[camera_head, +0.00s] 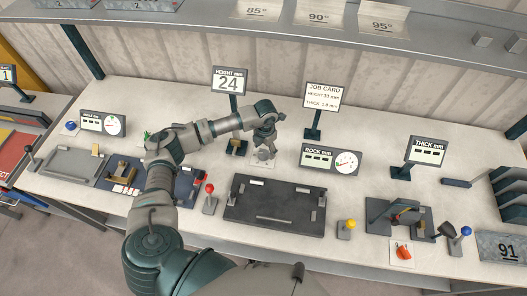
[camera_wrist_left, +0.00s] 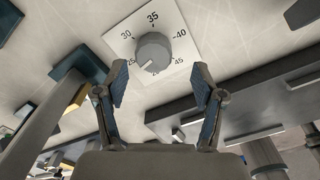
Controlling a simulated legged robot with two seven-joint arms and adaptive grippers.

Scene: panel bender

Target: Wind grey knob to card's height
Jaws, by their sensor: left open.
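The grey knob (camera_wrist_left: 153,50) sits on a white dial plate (camera_wrist_left: 182,22) marked 30, 35, 40 and 45, with lower numbers partly hidden. Its white mark points down and left, near the low end. My left gripper (camera_wrist_left: 158,85) is open and empty; its fingers are apart from the knob, which shows just beyond the gap between them. In the head view the left gripper (camera_head: 265,143) hangs over the dial plate (camera_head: 263,161) and partly covers the knob. The height display (camera_head: 230,81) reads 24. The job card (camera_head: 322,97) appears to read height 33 mm.
A dark bending bed (camera_head: 274,204) lies in front of the dial. A red-knobbed lever (camera_head: 210,197) and a yellow-knobbed lever (camera_head: 346,229) stand beside it. The rock gauge (camera_head: 330,159) is to the right of the dial. A shelf (camera_head: 300,30) runs above the bench.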

